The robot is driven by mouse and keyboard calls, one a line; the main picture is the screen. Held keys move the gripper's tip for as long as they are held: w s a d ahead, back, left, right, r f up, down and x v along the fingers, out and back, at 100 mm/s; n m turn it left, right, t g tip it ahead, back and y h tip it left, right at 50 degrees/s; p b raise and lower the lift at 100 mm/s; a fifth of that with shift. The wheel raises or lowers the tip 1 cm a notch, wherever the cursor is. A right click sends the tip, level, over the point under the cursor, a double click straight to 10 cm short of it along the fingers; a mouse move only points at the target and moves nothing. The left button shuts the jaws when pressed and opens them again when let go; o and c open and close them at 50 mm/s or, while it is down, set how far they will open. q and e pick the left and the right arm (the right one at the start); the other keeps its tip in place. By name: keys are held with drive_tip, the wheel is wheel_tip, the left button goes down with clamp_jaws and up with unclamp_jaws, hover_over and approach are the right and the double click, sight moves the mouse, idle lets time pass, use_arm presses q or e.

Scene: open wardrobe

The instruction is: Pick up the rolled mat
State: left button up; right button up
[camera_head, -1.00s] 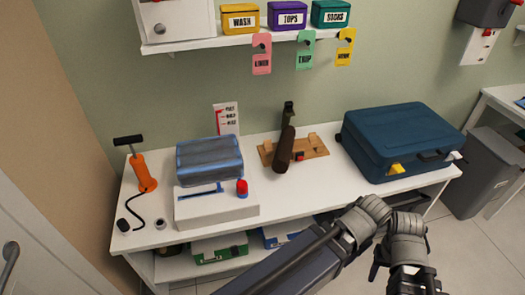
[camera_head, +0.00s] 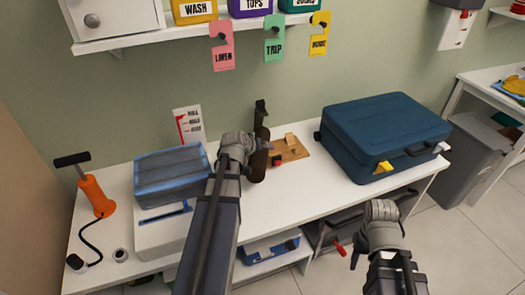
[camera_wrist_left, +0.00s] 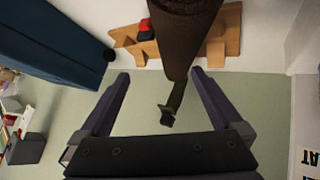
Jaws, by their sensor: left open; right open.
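In the left wrist view the mat (camera_wrist_left: 187,35) comes down from the top edge. A green strap with a dark end (camera_wrist_left: 172,104) hangs at its near end. My left gripper (camera_wrist_left: 160,76) is open, its two fingers on either side of the mat's near end in that view; I cannot tell whether they touch it. In the head view my left wrist covers part of the mat and hides the fingers. My right gripper (camera_head: 396,278) is low at the right, off the bench.
A blue fabric case (camera_head: 172,168) on a white box stands left of the mat, with an orange pump (camera_head: 97,196) farther left. A blue suitcase (camera_head: 385,135) stands right. A shelf (camera_head: 150,40) with labelled boxes and hanging tags is above. Bare bench lies before the suitcase.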

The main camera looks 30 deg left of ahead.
sight(255, 154)
use_arm(q)
drive_tip(key=a+f+b, duration=0.1)
drive_tip(key=a+f, duration=0.1)
drive_tip(key=shift+w+a+f+n+b, duration=0.1)
drive_tip(key=shift+w+f+n+b, duration=0.2)
drive_tip(key=shift+w+f+b, duration=0.1)
drive_tip(key=shift+s+a+f+t+y+b, duration=0.1)
drive_tip(key=shift+a+f+t+y+b, duration=0.05)
drive_tip(key=shift+a+t+y+b, duration=0.2)
drive_tip(key=shift+b+x, duration=0.95)
drive_tip(key=shift+x, duration=0.3)
drive_tip(key=shift+f, duration=0.1)
drive_tip(key=b+x, duration=0.3)
drive_tip(key=x, duration=0.2)
drive_tip(key=shift+w+a+f, duration=0.1)
drive_tip(key=shift+w+a, duration=0.05)
drive_tip(key=shift+w, duration=0.1)
use_arm(e)
wheel_tip(255, 154, down, 9)
drive_tip(key=shift+w, duration=0.35)
